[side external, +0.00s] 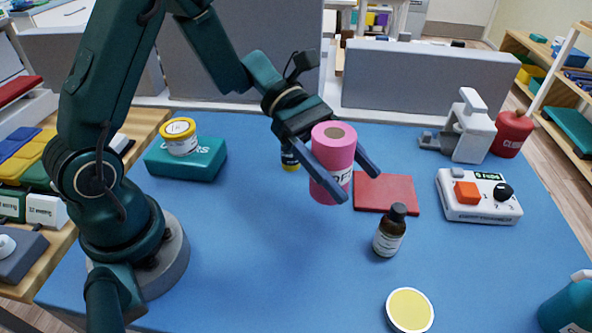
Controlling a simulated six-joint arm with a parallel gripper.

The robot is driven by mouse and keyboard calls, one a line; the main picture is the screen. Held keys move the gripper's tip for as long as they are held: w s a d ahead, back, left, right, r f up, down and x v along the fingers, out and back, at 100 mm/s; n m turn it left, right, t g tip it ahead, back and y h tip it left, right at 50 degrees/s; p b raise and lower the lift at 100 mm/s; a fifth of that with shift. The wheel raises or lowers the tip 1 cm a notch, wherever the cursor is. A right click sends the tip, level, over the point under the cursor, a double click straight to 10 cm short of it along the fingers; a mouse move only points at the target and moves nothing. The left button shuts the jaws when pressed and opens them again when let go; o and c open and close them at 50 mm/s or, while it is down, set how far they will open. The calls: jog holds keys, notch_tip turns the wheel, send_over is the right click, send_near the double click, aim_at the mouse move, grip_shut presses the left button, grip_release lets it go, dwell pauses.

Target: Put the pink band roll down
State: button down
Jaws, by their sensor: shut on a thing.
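The pink band roll (331,170) is upright between the fingers of my gripper (341,183) in the side external view. My gripper is shut on it, with one finger on each side. The roll has a brown core opening on top and dark lettering on its side, partly covered by a finger. It appears to be held above the blue table top (255,245); the exact height cannot be told from this one view.
A red pad (390,193) lies just right of the roll, with a brown bottle (389,232) in front. A yellow-topped round tub (410,310) stands near the front. A control box (479,197) is at right. The centre-left table is clear.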

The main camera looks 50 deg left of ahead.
jog(key=shift+f, duration=4)
jog(key=shift+f, duration=0.15)
grip_release()
jog(key=shift+v, duration=3.8)
